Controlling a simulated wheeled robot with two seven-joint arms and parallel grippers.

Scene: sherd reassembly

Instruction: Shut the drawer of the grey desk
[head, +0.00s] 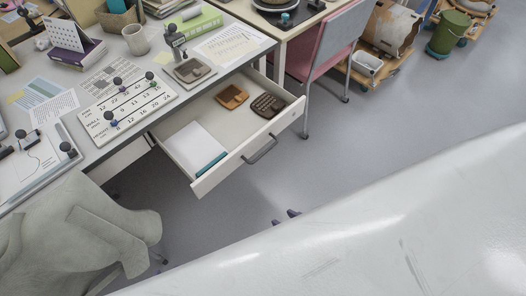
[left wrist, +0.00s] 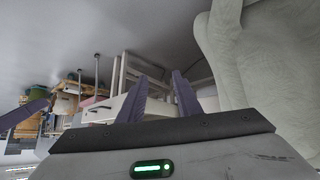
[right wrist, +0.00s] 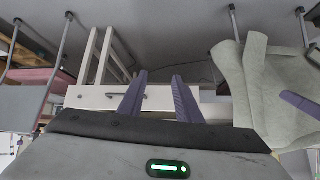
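The grey desk's drawer (head: 225,145) is pulled well out in the head view. A dark bar handle (head: 260,150) is on its pale front. The drawer front also shows in the right wrist view (right wrist: 85,97), beyond the fingers, and in the left wrist view (left wrist: 100,112). My right gripper (head: 287,216) shows only as purple fingertips below and in front of the drawer front, apart from it; its fingers are spread and empty in the right wrist view (right wrist: 158,85). My left gripper (left wrist: 161,85) is open and empty in its wrist view, and hidden in the head view.
Floor (head: 400,130) right of the drawer is clear.

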